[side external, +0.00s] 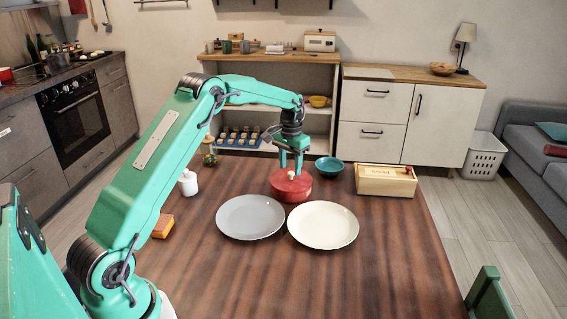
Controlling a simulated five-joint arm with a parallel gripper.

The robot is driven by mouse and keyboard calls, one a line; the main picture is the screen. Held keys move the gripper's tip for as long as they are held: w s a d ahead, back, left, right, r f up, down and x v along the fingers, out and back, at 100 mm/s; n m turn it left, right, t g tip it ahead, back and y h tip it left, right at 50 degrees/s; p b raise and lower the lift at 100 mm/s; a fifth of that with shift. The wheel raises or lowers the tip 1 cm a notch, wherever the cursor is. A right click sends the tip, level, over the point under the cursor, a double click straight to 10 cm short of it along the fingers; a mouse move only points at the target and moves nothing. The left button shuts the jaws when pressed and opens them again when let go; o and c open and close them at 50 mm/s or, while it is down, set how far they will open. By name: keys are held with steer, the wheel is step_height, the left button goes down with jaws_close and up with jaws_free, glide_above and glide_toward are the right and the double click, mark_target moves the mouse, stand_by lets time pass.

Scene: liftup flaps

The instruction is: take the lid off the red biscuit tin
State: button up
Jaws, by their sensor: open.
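The red biscuit tin (291,190) stands on the wooden table towards its far side, behind the two plates. Its lid is on, with a small pale knob (293,174) on top. My gripper (291,172) points down right over the tin. Its teal fingers are open and reach down close to the knob. I cannot tell from this view whether they touch the lid or the knob.
A grey plate (250,217) and a cream plate (323,224) lie in front of the tin. A teal bowl (329,166) and a wooden box (386,181) stand to its right. A white jar (188,183) and an orange block (163,226) are at left. The front right table is clear.

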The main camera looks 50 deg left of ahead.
mark_target(291, 177)
steer(key=shift+f, duration=1.1)
steer(key=shift+c, duration=0.3)
jaws_close()
